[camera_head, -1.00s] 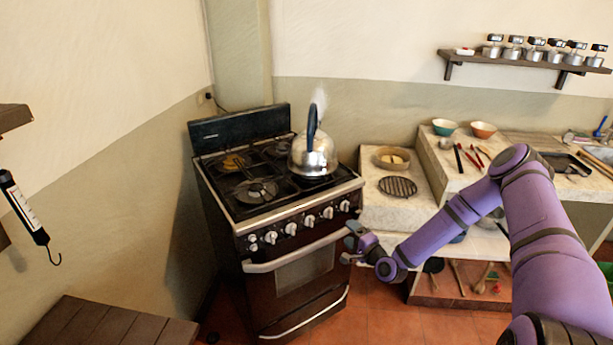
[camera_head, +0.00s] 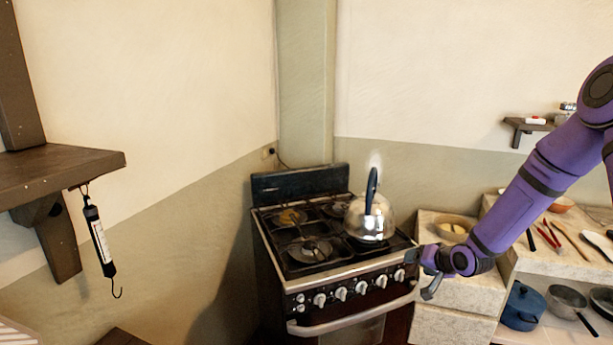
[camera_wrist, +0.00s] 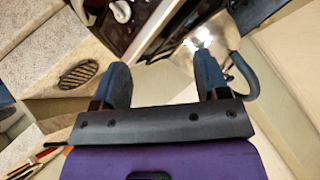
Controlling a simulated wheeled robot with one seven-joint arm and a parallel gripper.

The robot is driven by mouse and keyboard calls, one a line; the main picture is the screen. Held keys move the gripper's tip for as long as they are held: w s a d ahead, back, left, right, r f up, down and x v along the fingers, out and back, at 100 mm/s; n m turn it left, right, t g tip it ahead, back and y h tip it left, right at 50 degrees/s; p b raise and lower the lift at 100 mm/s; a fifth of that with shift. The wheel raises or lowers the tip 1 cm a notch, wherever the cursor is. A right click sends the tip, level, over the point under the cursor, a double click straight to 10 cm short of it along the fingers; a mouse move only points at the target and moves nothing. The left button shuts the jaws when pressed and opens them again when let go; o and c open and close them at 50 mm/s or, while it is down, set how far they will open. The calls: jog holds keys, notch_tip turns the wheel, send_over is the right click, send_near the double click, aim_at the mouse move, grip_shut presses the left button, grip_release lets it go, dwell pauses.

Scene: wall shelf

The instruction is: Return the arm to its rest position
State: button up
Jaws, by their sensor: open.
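My purple arm reaches in from the right in the head view. My gripper (camera_head: 428,273) is at its end, in front of the right side of the stove (camera_head: 330,255). In the wrist view my gripper (camera_wrist: 163,85) shows its two dark fingers spread apart with nothing between them. A shiny kettle (camera_head: 368,218) with a dark handle stands on the stove's right front burner, with steam above it. The kettle also shows beyond the right finger in the wrist view (camera_wrist: 212,42). My gripper is apart from the kettle.
A wooden wall shelf (camera_head: 70,172) is at the left, with a hanging spring scale (camera_head: 100,240) under it. A stone counter (camera_head: 455,290) right of the stove holds a bowl (camera_head: 455,228) and utensils. A blue pot (camera_head: 523,306) and a pan (camera_head: 566,300) sit lower right.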

jog(key=s+r+n+g+h, duration=0.1)
jog(key=s+r+h, duration=0.1)
jog(key=s+r, duration=0.45)
jog(key=s+d+r+n+g+h, duration=0.15)
jog(key=s+r, duration=0.25)
jog(key=r, duration=0.6)
jog(key=s+a+r+h, duration=0.1)
jog(key=s+r+h, duration=0.1)
jog(key=s+r, duration=0.45)
jog(key=s+a+r+g, duration=0.1)
jog(key=s+r, duration=0.3)
jog(key=s, duration=0.7)
jog(key=s+a+r+n+g+y, duration=0.1)
jog(key=s+r, duration=0.4)
jog(key=s, duration=0.7)
jog(key=shift+r, duration=0.3)
